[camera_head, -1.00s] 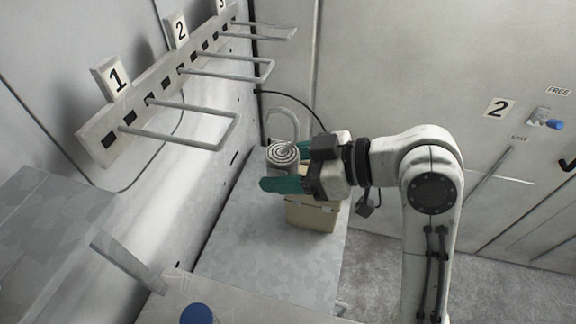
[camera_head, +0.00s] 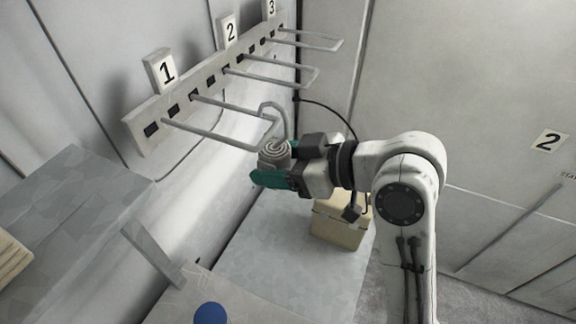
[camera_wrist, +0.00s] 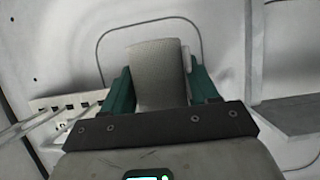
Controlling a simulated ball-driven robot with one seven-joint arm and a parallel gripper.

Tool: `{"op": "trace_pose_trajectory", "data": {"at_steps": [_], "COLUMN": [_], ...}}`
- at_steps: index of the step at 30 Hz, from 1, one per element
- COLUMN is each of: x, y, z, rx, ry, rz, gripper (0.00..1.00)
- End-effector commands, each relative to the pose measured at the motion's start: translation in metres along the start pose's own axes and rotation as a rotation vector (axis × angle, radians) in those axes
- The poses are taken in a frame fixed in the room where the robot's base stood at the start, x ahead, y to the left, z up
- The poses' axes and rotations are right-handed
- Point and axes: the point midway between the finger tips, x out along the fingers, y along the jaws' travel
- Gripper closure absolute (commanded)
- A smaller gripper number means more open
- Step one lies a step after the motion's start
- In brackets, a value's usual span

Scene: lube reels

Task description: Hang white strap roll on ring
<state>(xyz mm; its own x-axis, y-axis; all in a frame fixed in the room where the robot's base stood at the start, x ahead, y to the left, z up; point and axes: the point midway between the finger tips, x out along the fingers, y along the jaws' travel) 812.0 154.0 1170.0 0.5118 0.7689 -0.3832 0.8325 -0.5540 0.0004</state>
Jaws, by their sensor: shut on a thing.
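The white strap roll (camera_head: 275,149), a grey-white coil with its spiral end facing up, is between the green fingers of my gripper (camera_head: 268,165). In the wrist view the roll (camera_wrist: 160,75) fills the space between both fingers (camera_wrist: 160,88). A thin grey loop (camera_head: 272,105) shows just above the roll; I cannot tell whether it joins it. The wall rail (camera_head: 152,131) carries long U-shaped bars under plates 1, 2 and 3. The bar under plate 1 (camera_head: 215,138) ends close to the roll in the picture; I cannot tell whether they touch.
A beige box (camera_head: 338,228) stands on the grey surface (camera_head: 265,255) below my gripper. A grey block (camera_head: 70,195) is at left and a blue round thing (camera_head: 210,313) at the bottom. A black cable (camera_head: 325,105) hangs along the back wall.

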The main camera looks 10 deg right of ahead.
Motion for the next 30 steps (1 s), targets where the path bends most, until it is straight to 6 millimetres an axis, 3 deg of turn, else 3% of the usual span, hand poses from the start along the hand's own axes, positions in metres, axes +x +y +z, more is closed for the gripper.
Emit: {"op": "trace_pose_trajectory", "data": {"at_steps": [12, 27, 28, 30], "x": [0.013, 0.014, 0.014, 0.014], "y": [0.0, 0.0, 0.0, 0.0], "z": [0.022, 0.026, 0.026, 0.026], "rx": [-0.001, -0.001, -0.001, -0.001], "ry": [0.001, 0.001, 0.001, 0.001], "rz": [-0.001, -0.001, -0.001, -0.001], "gripper": [0.79, 0.79, 0.38, 0.31]}}
